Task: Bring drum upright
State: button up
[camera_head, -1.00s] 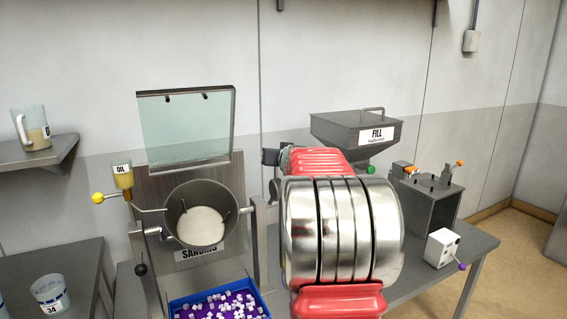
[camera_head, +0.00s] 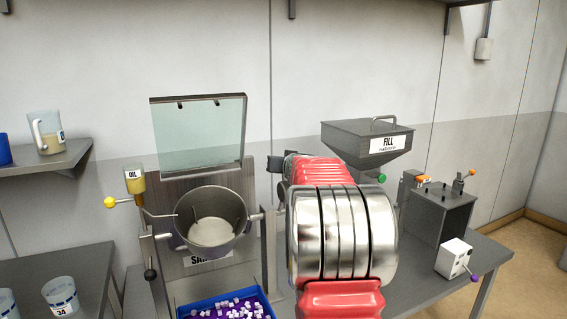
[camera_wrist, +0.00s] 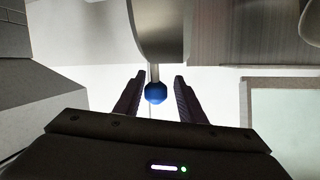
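The grey drum (camera_head: 210,217) hangs between its side posts in the head view, its round mouth tilted up and partly toward me. Its inside looks empty apart from pale material at the bottom. In the wrist view, a grey curved body that looks like the drum (camera_wrist: 158,30) is at the top, and a thin rod ends in a blue ball knob (camera_wrist: 155,93). My gripper (camera_wrist: 158,85) is open, with one dark finger on each side of the knob and visible gaps. My gripper is hidden behind my red arm in the head view.
A clear hood lid (camera_head: 201,133) stands raised behind the drum. An oil cup (camera_head: 134,179) and yellow knob (camera_head: 110,202) are at its left. A blue tray (camera_head: 225,305) with white cubes lies below. A fill hopper (camera_head: 367,140) and grey box (camera_head: 438,212) stand at the right.

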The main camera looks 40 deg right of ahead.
jog(key=shift+o, duration=0.6)
jog(key=shift+s+d+r, duration=0.1)
jog(key=shift+d+r, duration=0.05)
jog(key=shift+s+r, duration=0.1)
jog(key=shift+s+a+r, duration=0.15)
jog(key=shift+s+a, duration=0.15)
jog(key=shift+s, duration=0.1)
jog(key=v, duration=1.2)
jog(key=shift+s+a, duration=0.15)
jog(key=shift+a, duration=0.15)
jog(key=shift+c, duration=0.5)
